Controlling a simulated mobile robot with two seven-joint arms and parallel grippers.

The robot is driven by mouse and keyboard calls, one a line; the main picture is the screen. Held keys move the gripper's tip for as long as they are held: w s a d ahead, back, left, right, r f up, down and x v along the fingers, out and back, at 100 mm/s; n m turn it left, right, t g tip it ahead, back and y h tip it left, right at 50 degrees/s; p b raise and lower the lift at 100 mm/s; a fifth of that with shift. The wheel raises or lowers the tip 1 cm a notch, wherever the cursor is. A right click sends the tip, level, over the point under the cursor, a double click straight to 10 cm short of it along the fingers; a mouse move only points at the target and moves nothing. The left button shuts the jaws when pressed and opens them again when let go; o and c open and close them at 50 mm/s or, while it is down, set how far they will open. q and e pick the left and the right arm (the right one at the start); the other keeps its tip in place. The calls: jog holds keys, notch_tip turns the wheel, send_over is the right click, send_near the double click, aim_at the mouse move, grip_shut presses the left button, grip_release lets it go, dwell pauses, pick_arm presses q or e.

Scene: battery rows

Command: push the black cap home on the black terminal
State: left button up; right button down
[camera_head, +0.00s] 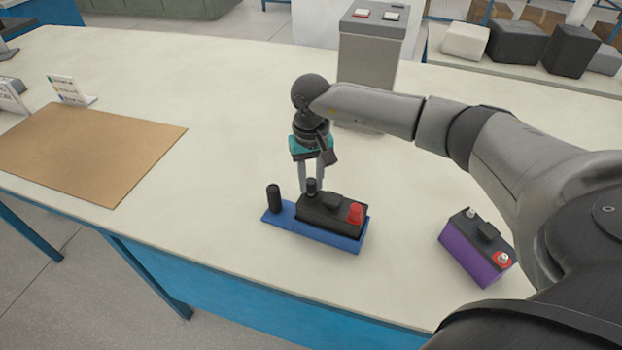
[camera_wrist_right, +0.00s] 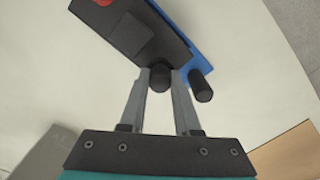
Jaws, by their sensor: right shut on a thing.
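A dark battery (camera_head: 325,214) sits on a blue tray (camera_head: 306,234). A red cap (camera_head: 355,213) covers its right terminal. My right gripper (camera_head: 312,188) points down at the battery's left end and is shut on the small black cap (camera_head: 311,183). In the wrist view the black cap (camera_wrist_right: 160,78) is between the fingertips, at the edge of the battery (camera_wrist_right: 132,32). The black terminal is hidden under the cap and fingers; I cannot tell how far down the cap sits. My left gripper is not in view.
A black post (camera_head: 273,198) stands on the tray's left end, close to the fingers. A purple battery (camera_head: 477,250) stands to the right. A grey box (camera_head: 367,60) is behind the gripper. A brown mat (camera_head: 85,150) lies left; the table between is clear.

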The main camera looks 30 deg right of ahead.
jog(key=shift+f+b, duration=0.3)
jog(key=shift+f, duration=0.05)
dwell(0.4)
jog(key=c, duration=0.5)
grip_release()
jog(key=shift+c, duration=0.2)
jog(key=shift+o, duration=0.2)
jog(key=o, duration=0.4)
jog(key=shift+o, duration=0.2)
jog(key=shift+r, duration=0.15)
jog(key=shift+r+p, duration=2.2)
jog(key=shift+r, duration=1.2)
